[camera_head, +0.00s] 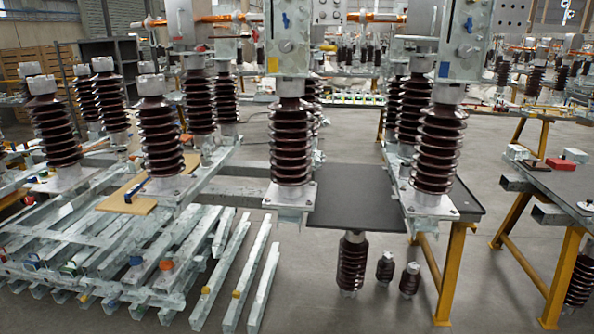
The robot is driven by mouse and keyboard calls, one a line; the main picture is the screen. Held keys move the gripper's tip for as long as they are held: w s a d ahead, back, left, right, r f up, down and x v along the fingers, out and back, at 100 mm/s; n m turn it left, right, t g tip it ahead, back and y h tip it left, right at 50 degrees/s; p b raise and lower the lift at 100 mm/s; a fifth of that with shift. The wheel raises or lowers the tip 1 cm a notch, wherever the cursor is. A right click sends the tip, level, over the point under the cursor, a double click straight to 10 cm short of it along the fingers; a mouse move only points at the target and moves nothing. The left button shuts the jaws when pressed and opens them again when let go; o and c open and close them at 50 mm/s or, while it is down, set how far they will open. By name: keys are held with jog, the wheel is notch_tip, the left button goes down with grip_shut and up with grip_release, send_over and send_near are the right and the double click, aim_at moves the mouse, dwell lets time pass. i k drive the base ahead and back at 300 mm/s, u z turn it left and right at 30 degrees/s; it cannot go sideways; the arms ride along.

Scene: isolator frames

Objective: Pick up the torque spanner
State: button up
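No torque spanner can be made out for certain. A small dark blue elongated thing (137,190) lies on a tan board (160,196) at the left, near the foot of a brown insulator; it is too small to tell whether it is the spanner. My gripper and arm are not in view.
Tall ribbed brown insulators (290,150) stand on galvanized steel frames (290,196). A dark tabletop (352,205) is at the centre, and another workbench (560,185) with a red box (561,164) is at the right. Steel beams (215,280) lie at front left. Grey floor is open between the benches.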

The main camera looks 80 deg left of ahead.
aim_at(127, 196)
jog(key=u, duration=4.25)
jog(key=i, duration=1.25)
jog(key=z, duration=0.65)
